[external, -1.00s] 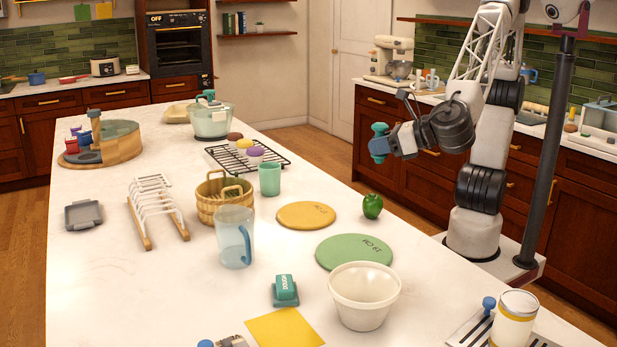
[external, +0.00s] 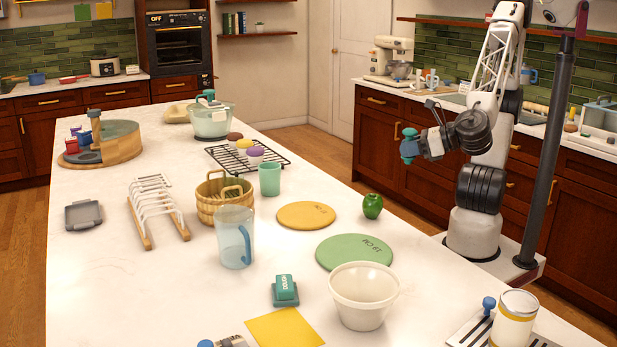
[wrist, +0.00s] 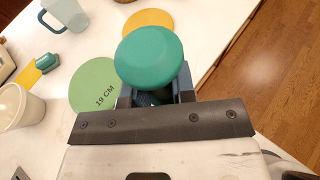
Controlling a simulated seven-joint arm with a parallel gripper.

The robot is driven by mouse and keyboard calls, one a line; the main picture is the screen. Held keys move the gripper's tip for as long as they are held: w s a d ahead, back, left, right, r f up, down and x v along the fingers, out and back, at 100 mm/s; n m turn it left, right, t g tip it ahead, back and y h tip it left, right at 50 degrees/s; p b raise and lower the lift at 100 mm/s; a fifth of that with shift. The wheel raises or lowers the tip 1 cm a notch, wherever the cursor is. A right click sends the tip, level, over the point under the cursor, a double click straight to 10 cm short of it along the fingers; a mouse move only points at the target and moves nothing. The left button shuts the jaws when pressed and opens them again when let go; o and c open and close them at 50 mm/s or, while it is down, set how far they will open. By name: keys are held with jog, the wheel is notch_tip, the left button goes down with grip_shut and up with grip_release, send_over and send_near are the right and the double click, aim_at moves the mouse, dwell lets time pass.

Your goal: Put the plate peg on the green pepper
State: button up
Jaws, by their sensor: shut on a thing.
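The plate peg (external: 409,147), a teal piece with a round knob, is held in my gripper (external: 417,146) off the counter's right side. In the wrist view the peg's round top (wrist: 148,55) fills the space ahead of my gripper (wrist: 156,97), whose jaws are shut on it; its lower part is mostly hidden. The green pepper (external: 372,206) stands upright near the counter's right edge, below and left of the peg in the external view and apart from it. I cannot see the pepper in the wrist view.
A green disc (external: 354,252) and a yellow disc (external: 305,215) lie beside the pepper. A white bowl (external: 364,297), a clear blue-handled pitcher (external: 235,238) and a green cup (external: 270,179) stand nearby. A striped rack with a can (external: 514,320) is at front right.

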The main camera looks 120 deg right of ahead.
jog(key=s+d+f, duration=0.4)
jog(key=s+f, duration=0.1)
jog(key=s, duration=0.4)
jog(key=shift+f+t, duration=0.3)
jog(key=shift+f, duration=0.1)
jog(key=shift+w, duration=0.15)
send_over(373, 199)
jog(key=shift+f, duration=0.75)
jog(key=shift+f, duration=1.75)
jog(key=shift+f, duration=0.15)
jog(key=o, duration=0.9)
